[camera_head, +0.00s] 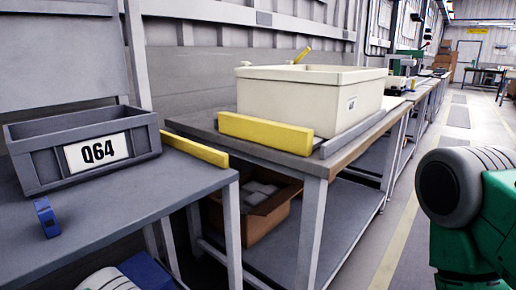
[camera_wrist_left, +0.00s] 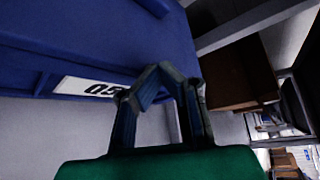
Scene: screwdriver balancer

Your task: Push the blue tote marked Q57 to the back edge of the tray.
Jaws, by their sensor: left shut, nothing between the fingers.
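In the left wrist view a blue tote (camera_wrist_left: 130,40) fills the top left. Its white label (camera_wrist_left: 85,87) reads like "Q5", with the rest hidden behind my fingers. My left gripper (camera_wrist_left: 160,72) is shut and empty, with its fingertips in front of the tote's labelled side. I cannot tell whether they touch it. In the head view only a blue shape (camera_head: 150,270) shows at the bottom edge, and I cannot tell whether it is the tote. The tray cannot be made out. My right gripper is out of view.
A grey tote marked Q64 (camera_head: 85,150) and a small blue item (camera_head: 46,217) stand on the left bench (camera_head: 130,205). A cream bin (camera_head: 300,90) sits on the middle bench behind a yellow bar (camera_head: 265,132). A cardboard box (camera_head: 262,215) is on its lower shelf. The aisle is at right.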

